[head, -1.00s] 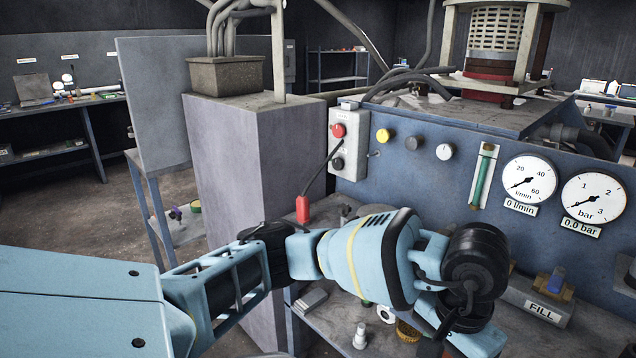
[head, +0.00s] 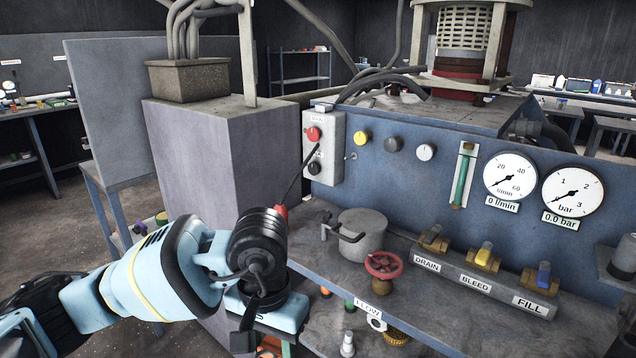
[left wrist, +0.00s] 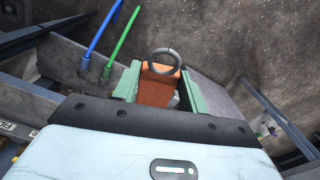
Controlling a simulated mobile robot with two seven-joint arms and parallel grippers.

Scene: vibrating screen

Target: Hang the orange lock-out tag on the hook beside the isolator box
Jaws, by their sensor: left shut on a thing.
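The orange lock-out tag (left wrist: 156,84) with a grey ring (left wrist: 164,62) at its top is between the green fingers of my left gripper (left wrist: 157,92) in the left wrist view. The gripper is shut on it. In the head view my left wrist (head: 258,255) is at the bench's front left edge, low and left of the isolator box; the fingers are mostly hidden. My right gripper is not in view.
A grey pot (head: 362,236), a red handwheel (head: 384,264) and several valves stand on the bench. A grey pillar (head: 190,175) is at left.

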